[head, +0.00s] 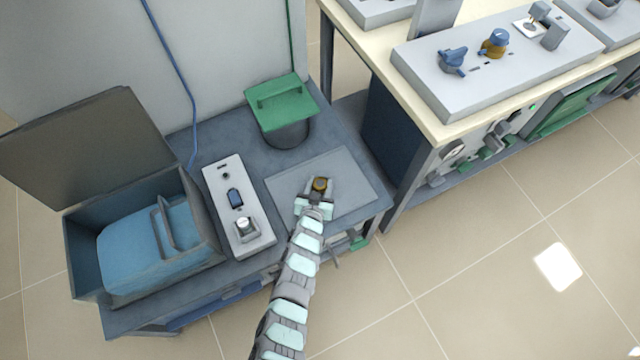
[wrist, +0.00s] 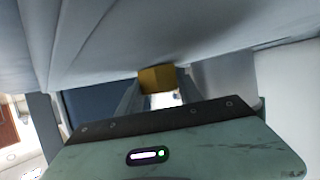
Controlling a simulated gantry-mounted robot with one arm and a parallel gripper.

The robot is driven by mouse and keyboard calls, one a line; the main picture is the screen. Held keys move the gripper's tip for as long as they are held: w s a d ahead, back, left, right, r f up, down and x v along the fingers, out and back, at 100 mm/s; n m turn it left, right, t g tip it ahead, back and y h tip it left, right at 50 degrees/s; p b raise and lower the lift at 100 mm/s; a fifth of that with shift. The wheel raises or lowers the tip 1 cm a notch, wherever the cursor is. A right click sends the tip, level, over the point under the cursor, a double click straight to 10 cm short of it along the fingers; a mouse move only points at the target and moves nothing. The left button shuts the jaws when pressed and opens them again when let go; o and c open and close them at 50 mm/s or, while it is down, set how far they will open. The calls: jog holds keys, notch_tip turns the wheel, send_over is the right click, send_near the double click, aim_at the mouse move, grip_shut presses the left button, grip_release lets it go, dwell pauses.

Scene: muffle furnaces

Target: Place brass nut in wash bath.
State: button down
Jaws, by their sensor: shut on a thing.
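The brass nut (head: 320,184) is between the fingertips of my gripper (head: 318,190), over the grey mat on the bench in the head view. In the wrist view the brass nut (wrist: 157,79) sits between the two fingers, and my gripper (wrist: 158,88) is shut on it. I cannot tell whether the nut touches the mat. The wash bath (head: 85,262) is the box at the left with its lid (head: 85,140) raised. Blue liquid (head: 140,250) and a handled basket (head: 165,225) show inside it.
A grey control box (head: 238,205) with a knob stands between the bath and the mat (head: 350,172). A bin with a green lid (head: 282,100) stands behind the mat. A beige-topped bench (head: 425,105) with a panel of knobs (head: 500,60) is at the right.

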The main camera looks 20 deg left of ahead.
jog(key=shift+f, duration=0.1)
jog(key=c, duration=0.8)
grip_release()
